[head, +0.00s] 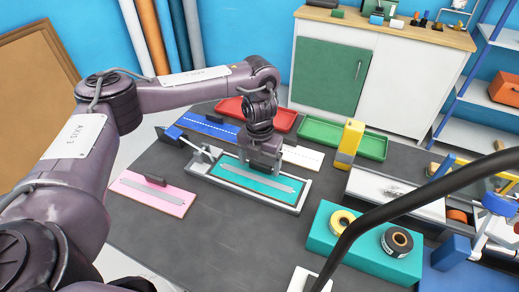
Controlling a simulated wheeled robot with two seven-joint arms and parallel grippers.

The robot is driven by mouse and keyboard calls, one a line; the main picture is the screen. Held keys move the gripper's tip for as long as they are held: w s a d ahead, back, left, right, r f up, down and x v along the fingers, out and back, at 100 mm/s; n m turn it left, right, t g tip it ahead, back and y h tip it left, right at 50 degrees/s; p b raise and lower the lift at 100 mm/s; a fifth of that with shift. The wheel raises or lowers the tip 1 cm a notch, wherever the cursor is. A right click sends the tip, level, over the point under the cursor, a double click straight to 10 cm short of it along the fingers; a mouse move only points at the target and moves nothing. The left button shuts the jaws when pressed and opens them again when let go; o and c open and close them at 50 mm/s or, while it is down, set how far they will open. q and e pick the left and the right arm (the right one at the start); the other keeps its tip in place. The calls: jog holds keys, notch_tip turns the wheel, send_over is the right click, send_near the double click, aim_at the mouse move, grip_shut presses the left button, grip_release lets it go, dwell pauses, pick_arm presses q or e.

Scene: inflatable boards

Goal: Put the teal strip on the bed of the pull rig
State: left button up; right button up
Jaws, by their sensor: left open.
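The teal strip (235,174), with a grey band along its middle, lies flat on the bed of the pull rig (296,208). The rig is a light grey frame with a clamp and blue-ended lever (175,132) at its left end. My left gripper (264,166) points down over the strip's far edge, near its middle. Its jaws are open. The gripper hides part of the strip's far edge, and I cannot tell whether the fingertips touch it. My right gripper is not in view.
A pink strip (140,198) lies left of the rig; blue (207,127) and white (302,156) strips lie behind. Red (283,120) and green (372,148) trays stand farther back. A yellow block (350,138) and teal box (325,238) with tape rolls are to the right. The front left table is clear.

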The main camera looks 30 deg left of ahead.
aim_at(259, 165)
pick_arm(q)
notch_tip(259, 165, up, 12)
jog(key=p, duration=0.2)
jog(key=shift+f, duration=0.2)
dwell(0.4)
